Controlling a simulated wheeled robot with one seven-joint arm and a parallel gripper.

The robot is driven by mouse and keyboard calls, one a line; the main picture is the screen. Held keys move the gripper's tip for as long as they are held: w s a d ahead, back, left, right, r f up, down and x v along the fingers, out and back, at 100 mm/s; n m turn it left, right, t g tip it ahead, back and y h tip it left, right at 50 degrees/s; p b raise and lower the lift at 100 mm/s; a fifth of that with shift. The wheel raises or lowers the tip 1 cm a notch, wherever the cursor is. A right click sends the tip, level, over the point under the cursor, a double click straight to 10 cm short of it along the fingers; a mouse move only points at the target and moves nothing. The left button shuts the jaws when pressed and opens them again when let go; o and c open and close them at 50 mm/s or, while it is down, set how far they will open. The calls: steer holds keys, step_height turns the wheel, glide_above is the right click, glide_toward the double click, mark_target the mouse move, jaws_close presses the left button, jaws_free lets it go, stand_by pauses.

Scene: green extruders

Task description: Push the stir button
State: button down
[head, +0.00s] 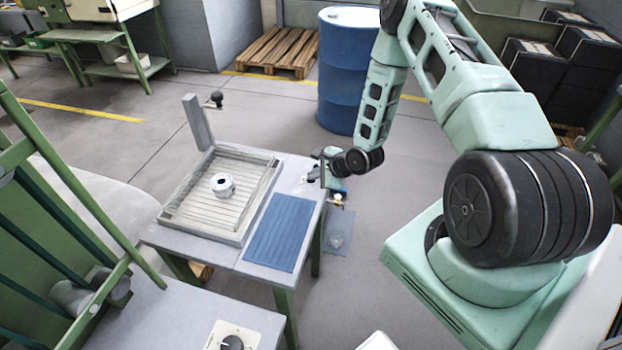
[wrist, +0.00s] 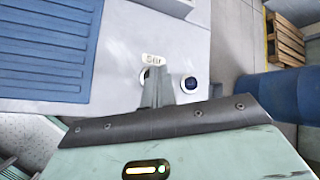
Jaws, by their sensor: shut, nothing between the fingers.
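In the wrist view, a small label (wrist: 153,59) that seems to read "Stir" lies on the grey table top. A round dark-blue button (wrist: 189,84) with a pale rim sits right of the label. My gripper (wrist: 158,72) is shut and empty, its fingertips just below the label and left of the dark button. The fingers cover the surface beneath them, so I cannot tell what lies there or whether they touch it. In the head view, my gripper (head: 323,168) is at the table's right edge.
The grey table (head: 232,262) carries a slatted tray (head: 177,215) with a white round part (head: 222,185), and a blue ribbed mat (head: 280,232). A post (head: 198,122) with a black knob rises behind the tray. A blue drum (head: 345,70) stands beyond.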

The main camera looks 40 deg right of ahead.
mark_target(314, 181)
steer(key=shift+r, duration=0.1)
steer(key=shift+r+p, duration=0.3)
steer(key=shift+r, duration=0.1)
step_height(314, 181, up, 6)
steer(key=p, duration=0.4)
steer(key=shift+p, duration=0.35)
